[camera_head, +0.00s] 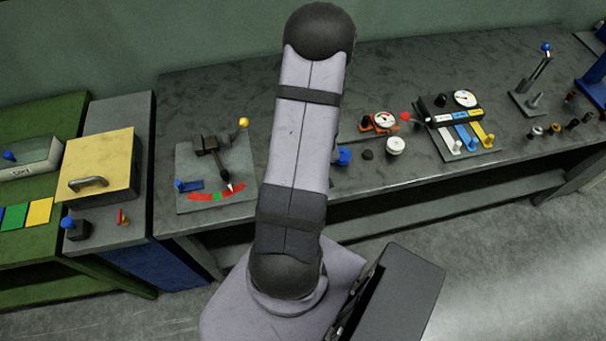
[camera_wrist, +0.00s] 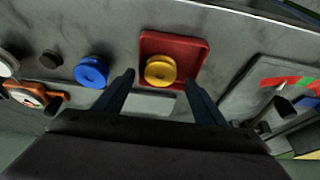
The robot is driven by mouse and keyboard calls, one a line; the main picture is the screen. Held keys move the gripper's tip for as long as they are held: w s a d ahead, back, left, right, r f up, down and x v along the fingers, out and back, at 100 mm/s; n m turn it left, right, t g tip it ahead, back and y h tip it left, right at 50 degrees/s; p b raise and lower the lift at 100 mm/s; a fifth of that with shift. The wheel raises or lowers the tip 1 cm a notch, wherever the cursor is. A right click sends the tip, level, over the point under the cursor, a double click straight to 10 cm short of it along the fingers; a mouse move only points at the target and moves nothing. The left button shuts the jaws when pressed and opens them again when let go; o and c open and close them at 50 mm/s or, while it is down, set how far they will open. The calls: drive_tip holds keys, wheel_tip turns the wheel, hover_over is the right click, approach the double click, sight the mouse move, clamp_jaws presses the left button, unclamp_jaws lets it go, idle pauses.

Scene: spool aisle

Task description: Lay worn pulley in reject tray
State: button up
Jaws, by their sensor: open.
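A yellow pulley (camera_wrist: 160,70) lies in a small red tray (camera_wrist: 201,46) in the wrist view. A blue pulley (camera_wrist: 91,71) sits on the bench outside the tray, to its left. It also shows in the head view (camera_head: 343,156), just right of my arm. The pictures do not make clear which pulley is worn. The tray, the yellow pulley and my gripper are hidden behind my arm in the head view.
A dark knob (camera_wrist: 51,59) and an orange-based gauge (camera_wrist: 34,94) are left of the blue pulley. A plate with a red and green scale (camera_head: 215,196) stands left of my arm; it shows at right in the wrist view. A pale flat plate (camera_wrist: 150,103) lies near the fingers.

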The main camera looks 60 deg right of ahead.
drive_tip(key=p+v, duration=0.2)
drive_tip(key=v, duration=0.5)
idle(0.6)
